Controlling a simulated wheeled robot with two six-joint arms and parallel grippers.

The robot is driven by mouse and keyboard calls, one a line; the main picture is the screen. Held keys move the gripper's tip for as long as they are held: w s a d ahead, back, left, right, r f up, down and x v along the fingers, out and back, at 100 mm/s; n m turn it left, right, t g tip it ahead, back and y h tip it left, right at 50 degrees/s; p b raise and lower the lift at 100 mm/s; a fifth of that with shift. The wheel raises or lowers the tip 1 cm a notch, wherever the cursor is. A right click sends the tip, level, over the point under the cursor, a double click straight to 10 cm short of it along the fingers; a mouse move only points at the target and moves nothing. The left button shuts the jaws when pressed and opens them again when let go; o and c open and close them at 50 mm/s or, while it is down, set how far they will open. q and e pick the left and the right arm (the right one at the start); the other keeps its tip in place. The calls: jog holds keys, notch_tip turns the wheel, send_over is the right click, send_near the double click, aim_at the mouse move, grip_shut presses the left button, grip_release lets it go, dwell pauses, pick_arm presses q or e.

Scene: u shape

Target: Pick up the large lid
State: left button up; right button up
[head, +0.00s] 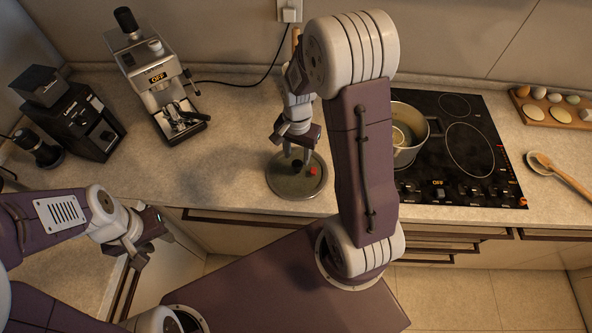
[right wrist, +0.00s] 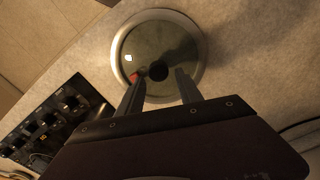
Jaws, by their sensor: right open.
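The large lid (head: 283,188) is a round glass lid with a metal rim, lying flat on the counter left of the stove. It also shows in the right wrist view (right wrist: 158,35), with a dark knob (right wrist: 158,71) in its middle. My right gripper (head: 297,160) points down over the lid. In the right wrist view its open fingers (right wrist: 160,78) lie on either side of the knob, with a gap on each side. I cannot tell its exact height above the lid. My left gripper (head: 136,250) hangs in front of the counter, away from the lid; its jaw opening is unclear.
A pot (head: 408,128) stands on the black stove (head: 455,185) right of the lid. A coffee machine (head: 160,80) and a grinder (head: 85,125) stand at the left. An egg board (head: 550,105) and a wooden spoon (head: 565,175) lie far right. Counter left of the lid is clear.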

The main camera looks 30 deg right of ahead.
aim_at(297, 163)
jog(key=shift+a+f, duration=0.15)
jog(key=shift+f, duration=0.2)
jog(key=f, duration=0.4)
jog(key=shift+s, duration=0.35)
jog(key=shift+w+f, duration=0.15)
jog(key=shift+f, duration=0.1)
grip_shut()
jog(key=shift+r, duration=0.35)
notch_tip(297, 163, up, 9)
jog(key=shift+r, duration=0.2)
